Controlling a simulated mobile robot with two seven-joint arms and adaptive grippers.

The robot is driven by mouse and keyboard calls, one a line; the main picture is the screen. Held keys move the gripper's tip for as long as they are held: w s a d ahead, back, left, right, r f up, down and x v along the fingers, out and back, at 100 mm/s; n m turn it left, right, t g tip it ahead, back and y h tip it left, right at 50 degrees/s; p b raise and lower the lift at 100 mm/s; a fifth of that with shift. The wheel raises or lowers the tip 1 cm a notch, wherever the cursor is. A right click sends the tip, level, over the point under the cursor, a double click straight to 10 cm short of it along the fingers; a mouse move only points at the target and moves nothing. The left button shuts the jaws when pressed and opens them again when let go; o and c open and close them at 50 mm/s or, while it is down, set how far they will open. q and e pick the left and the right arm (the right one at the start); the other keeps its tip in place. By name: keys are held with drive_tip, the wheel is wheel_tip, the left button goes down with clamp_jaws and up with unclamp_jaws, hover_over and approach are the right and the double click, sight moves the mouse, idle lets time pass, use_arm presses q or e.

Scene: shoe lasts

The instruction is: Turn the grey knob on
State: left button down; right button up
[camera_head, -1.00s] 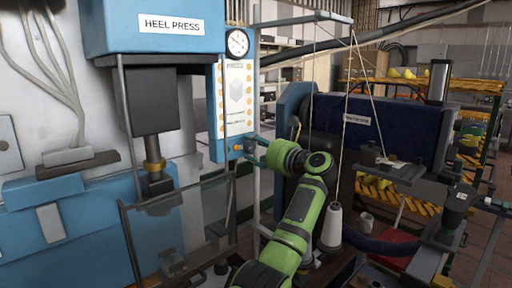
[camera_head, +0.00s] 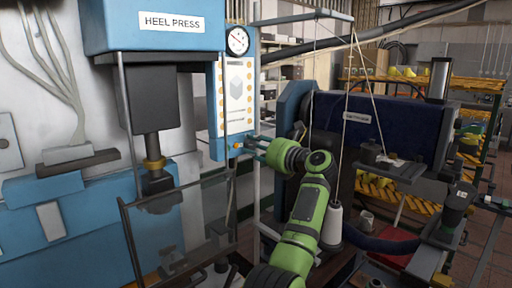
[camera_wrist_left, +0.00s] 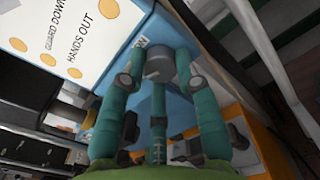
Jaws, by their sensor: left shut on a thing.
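The grey knob (camera_wrist_left: 160,64) shows in the left wrist view on the blue control panel (camera_wrist_left: 140,48) of the heel press. My left gripper (camera_wrist_left: 158,72) has its teal fingers closed around the knob, with fingertips at its sides. In the head view my left gripper (camera_head: 251,146) reaches the bottom of the blue panel (camera_head: 219,143) from the right, and the knob is mostly hidden by the fingers there. The knob's pointer direction cannot be made out. My right gripper is not in view.
The heel press (camera_head: 152,95) stands at left with a clear guard (camera_head: 185,230) in front. A pressure gauge (camera_head: 237,41) sits above the panel. A white thread cone (camera_head: 332,228) stands right beside my left arm. A dark blue machine (camera_head: 390,128) fills the middle right.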

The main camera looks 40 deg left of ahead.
use_arm(q)
drive_tip(key=shift+w+r+m+p, duration=0.15)
drive_tip(key=shift+m+p, duration=0.95)
drive_tip(key=shift+m, duration=1.15)
drive_tip(key=shift+s+r+m+p, duration=0.15)
drive_tip(key=shift+m+p, duration=0.9)
drive_tip(key=shift+m, duration=1.25)
drive_tip(key=shift+w+r+m+p, duration=0.15)
drive_tip(key=shift+m+p, duration=0.95)
drive_tip(key=shift+m, duration=1.15)
drive_tip(key=c, duration=0.9)
unclamp_jaws()
drive_tip(key=shift+f, duration=0.15)
drive_tip(key=shift+w+d+f, duration=0.1)
drive_tip(key=shift+f, duration=0.05)
drive_tip(key=shift+d+f, duration=0.1)
